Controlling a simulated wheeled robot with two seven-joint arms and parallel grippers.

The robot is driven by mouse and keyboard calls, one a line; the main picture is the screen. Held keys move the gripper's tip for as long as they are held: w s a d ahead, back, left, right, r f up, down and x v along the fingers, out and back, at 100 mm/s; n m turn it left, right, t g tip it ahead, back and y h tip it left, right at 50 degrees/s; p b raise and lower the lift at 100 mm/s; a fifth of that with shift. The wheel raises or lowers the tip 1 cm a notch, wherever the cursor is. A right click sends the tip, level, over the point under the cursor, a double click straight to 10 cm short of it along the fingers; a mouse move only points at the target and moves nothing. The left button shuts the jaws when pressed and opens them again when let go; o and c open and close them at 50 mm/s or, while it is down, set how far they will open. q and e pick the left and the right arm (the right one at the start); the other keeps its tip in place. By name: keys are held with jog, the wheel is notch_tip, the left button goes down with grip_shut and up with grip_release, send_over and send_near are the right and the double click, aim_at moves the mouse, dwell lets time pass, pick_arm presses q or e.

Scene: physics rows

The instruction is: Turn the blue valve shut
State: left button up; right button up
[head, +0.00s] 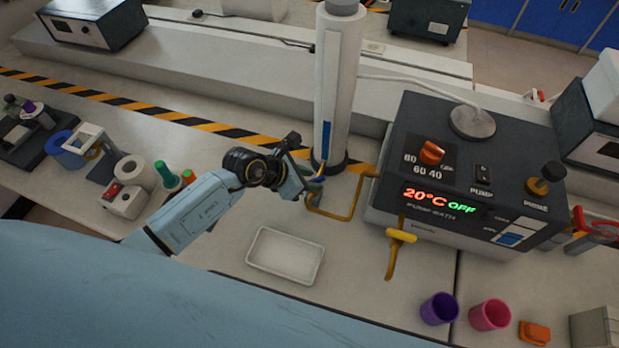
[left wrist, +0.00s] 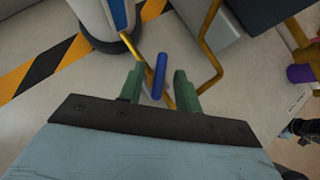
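The blue valve shows in the left wrist view as a blue bar handle (left wrist: 159,76) on a thin yellow pipe (left wrist: 211,45) near the foot of a white column. My left gripper (left wrist: 157,80) is open, with its green fingers on either side of the handle. A small gap shows on each side, so it does not look gripped. In the head view my left gripper (head: 308,179) is at the yellow pipe (head: 338,215) beside the column, and it mostly hides the blue handle.
The white column (head: 336,85) stands just behind my left gripper. The pump bath (head: 455,180) is to the right, with a yellow handle (head: 400,236) at its front. A white tray (head: 285,256) lies in front. Purple (head: 439,308) and pink (head: 489,314) cups stand at front right.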

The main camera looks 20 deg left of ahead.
pick_arm(q)
jog(key=shift+w+f, duration=0.1)
grip_shut()
pick_arm(e)
jog(key=shift+f, duration=0.1)
pick_arm(q)
jog(key=shift+w+f+m+g+h+b, duration=0.15)
jog(key=shift+m+g+h+b, duration=0.25)
jog(key=shift+b, duration=0.45)
jog(key=m+g+b, duration=0.1)
jog(key=m+b, duration=0.1)
jog(key=b, duration=0.2)
jog(key=m+g+h+b, duration=0.1)
jog(key=m+g+b, duration=0.1)
jog(key=b, duration=0.2)
jog(key=m+g+b, duration=0.1)
jog(key=m+b, duration=0.2)
jog(key=b, duration=0.2)
jog(key=shift+w+a+f+g+h, duration=0.15)
jog(key=shift+w+g+h, duration=0.1)
jog(key=shift+g+h, duration=0.15)
jog(key=shift+r+m+g+b, duration=0.25)
jog(key=shift+m+g+b, duration=0.25)
jog(key=shift+m+b, duration=0.4)
pick_arm(e)
jog(key=d+f, duration=0.4)
jog(key=f, duration=1.2)
jog(key=shift+d+f+h, duration=0.2)
jog(key=shift+f+h, duration=0.05)
jog(key=shift+h, duration=0.05)
